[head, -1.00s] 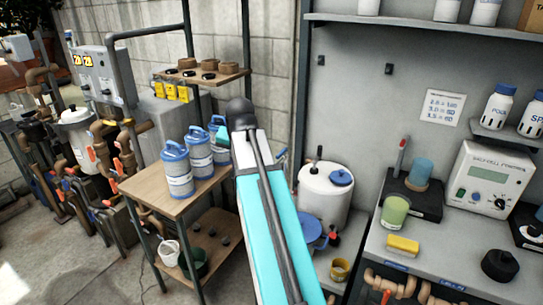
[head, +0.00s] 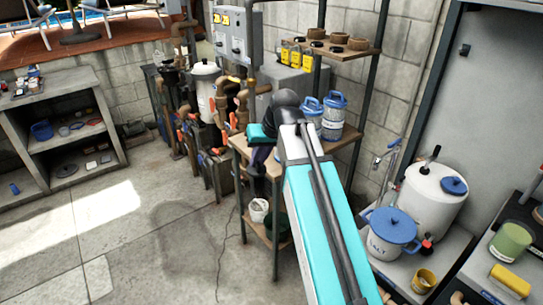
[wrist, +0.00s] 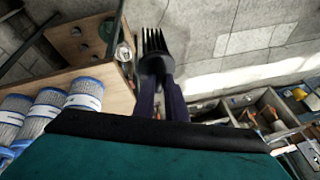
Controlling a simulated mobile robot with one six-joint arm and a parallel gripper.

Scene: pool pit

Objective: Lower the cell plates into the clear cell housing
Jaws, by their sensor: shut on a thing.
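My gripper (wrist: 162,98) shows in the wrist view with its two dark fingers shut on the cell plates (wrist: 154,45), a black comb-like piece with several thin prongs pointing away from me. The plates are in the air, with paving behind them. In the head view my arm reaches forward, and its dark end is at the left end of the wooden shelf stand; the plates cannot be made out there. I cannot identify the clear cell housing in either current view.
The wooden shelf stand (head: 345,146) holds blue-lidded filter canisters (head: 333,112). Pipes and a white filter pot (head: 205,82) stand behind it. A grey shelf unit (head: 62,115) is at left. A salt pot (head: 390,232) and white tank (head: 430,200) are at right. Paved floor at front left is clear.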

